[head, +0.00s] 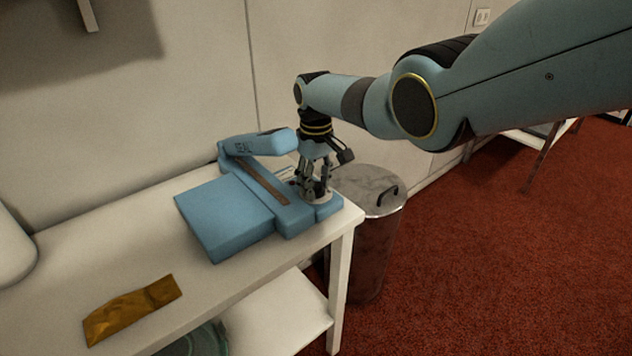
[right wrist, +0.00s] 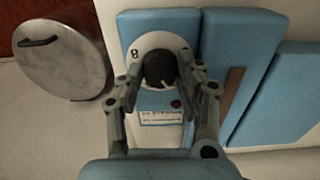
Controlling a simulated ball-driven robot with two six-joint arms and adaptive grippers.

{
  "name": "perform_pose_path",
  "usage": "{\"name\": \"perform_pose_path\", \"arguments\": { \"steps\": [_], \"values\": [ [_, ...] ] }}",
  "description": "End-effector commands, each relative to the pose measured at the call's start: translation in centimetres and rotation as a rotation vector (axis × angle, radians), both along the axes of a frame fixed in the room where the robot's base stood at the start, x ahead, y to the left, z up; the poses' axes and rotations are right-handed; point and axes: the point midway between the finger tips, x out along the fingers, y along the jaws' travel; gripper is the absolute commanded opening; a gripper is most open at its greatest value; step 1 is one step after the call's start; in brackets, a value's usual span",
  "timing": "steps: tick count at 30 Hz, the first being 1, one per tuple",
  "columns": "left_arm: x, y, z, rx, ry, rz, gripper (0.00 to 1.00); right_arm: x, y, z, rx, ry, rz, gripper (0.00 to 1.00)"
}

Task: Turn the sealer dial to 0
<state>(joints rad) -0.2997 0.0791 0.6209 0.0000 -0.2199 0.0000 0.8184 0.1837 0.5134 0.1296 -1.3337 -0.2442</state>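The blue sealer (head: 228,215) sits on the white table with its arm (head: 258,144) raised at an angle. Its dial is a black knob on a white disc with printed numbers; in the right wrist view the knob (right wrist: 160,70) lies between my fingers. An 8 shows at the disc's left; the other marks are partly covered. My right gripper (right wrist: 158,80) points down over the dial, its fingers spread on both sides of the knob. I cannot tell whether they touch it. In the head view the right gripper (head: 315,190) hides most of the dial. My left gripper is not in view.
A gold-brown packet (head: 132,310) lies on the white table (head: 75,255) at the front left. A metal bin with a lid (head: 368,190) stands beside the table's right end. A wall runs close behind the sealer. Red carpet (head: 500,260) lies open at the right.

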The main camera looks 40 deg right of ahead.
Motion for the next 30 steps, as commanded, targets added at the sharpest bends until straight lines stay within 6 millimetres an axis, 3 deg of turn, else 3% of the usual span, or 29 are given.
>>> {"name": "perform_pose_path", "arguments": {
  "steps": [3, 14, 30],
  "values": [
    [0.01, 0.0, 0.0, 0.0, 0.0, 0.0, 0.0, -0.02, 0.02, -0.03, 0.0, 0.001, 0.0, 0.04],
    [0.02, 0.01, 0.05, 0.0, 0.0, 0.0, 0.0, -0.05, 0.03, -0.04, 0.001, 0.001, 0.067, 0.04],
    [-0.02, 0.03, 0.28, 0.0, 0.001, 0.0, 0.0, -0.07, 0.02, -0.07, 0.001, 0.002, 0.516, 0.04]
  ]
}}
